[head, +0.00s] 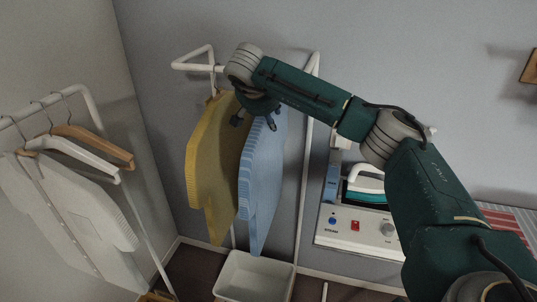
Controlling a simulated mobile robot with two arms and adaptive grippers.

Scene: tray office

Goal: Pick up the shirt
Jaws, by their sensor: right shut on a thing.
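A light blue shirt (262,180) hangs at the white rack by the back wall, to the right of a yellow shirt (214,165). My right gripper (256,118) is at the top of the blue shirt and is shut on it. The gripper and wrist hide the shirt's collar and any hanger there. A white shirt (75,215) hangs on another rack at the left, near white and wooden hangers. My left gripper is out of view.
The white rack (306,150) has its upright just right of the blue shirt. A white bin (254,278) stands on the floor below. An iron (366,185) sits on a white steam station (350,228) at the right. The left rack (97,108) stands by the side wall.

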